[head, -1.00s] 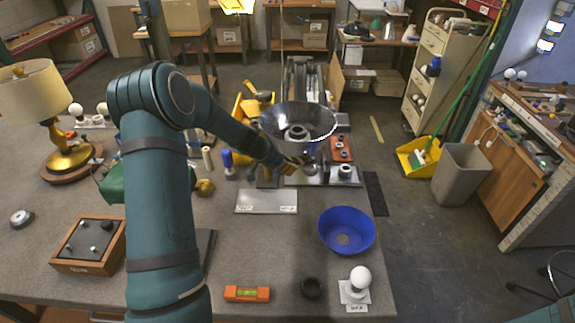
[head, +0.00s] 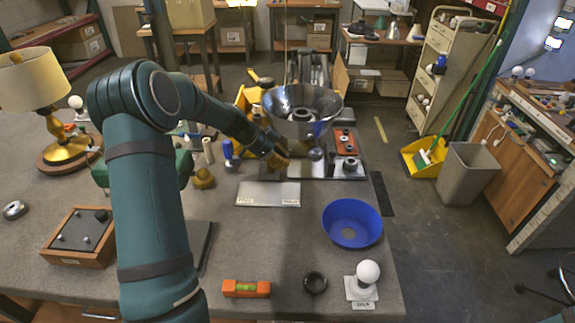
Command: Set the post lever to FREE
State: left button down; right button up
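A post fixture stands at the back edge of the workbench, with a shiny metal bowl-shaped shade (head: 303,104) on it. A grey rounded knob (head: 316,154) shows below the shade; I cannot tell whether it belongs to the lever. A pale plate (head: 268,194) with small labels at its left and right ends lies in front; the labels are too small to read. My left gripper (head: 279,160) is at the fixture's base, just left of the knob and behind the plate. Its fingers are small and partly hidden, so its opening and any contact are unclear. My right gripper is out of view.
A blue bowl (head: 352,224), a dark ring (head: 314,283), a white bulb on a stand (head: 366,274) and an orange level (head: 246,289) are on the workbench. A lamp (head: 66,148) and a wooden box (head: 80,238) are at left. Bench space around the blue bowl is clear.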

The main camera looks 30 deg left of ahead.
pick_arm(q)
jog(key=s+a+m+g+b, duration=0.1)
jog(key=s+m+h+b, duration=0.1)
jog(key=shift+a+f+m+g, duration=0.2)
jog(key=shift+a+m+g, duration=0.2)
jog(key=shift+s+a+r+m+g+h, duration=0.15)
jog(key=shift+s+a+m+g, duration=0.25)
jog(key=shift+a+m+g, duration=0.25)
jog(key=shift+s+a+m+g+h, duration=0.2)
jog(key=shift+s+a+m+g, duration=0.2)
jog(key=shift+a+m, duration=0.4)
jog(key=shift+s+a+r+m+g+h, duration=0.15)
jog(key=shift+s+a+m+g, duration=0.2)
jog(key=shift+a+m+g, duration=0.3)
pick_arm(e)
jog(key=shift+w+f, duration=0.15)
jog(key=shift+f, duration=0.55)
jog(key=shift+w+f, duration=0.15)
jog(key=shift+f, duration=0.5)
pick_arm(q)
jog(key=shift+f, duration=0.1)
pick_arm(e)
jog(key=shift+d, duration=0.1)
pick_arm(q)
jog(key=v, duration=0.7)
jog(key=shift+a+r, duration=0.15)
jog(key=shift+r, duration=0.1)
jog(key=shift+s, duration=0.1)
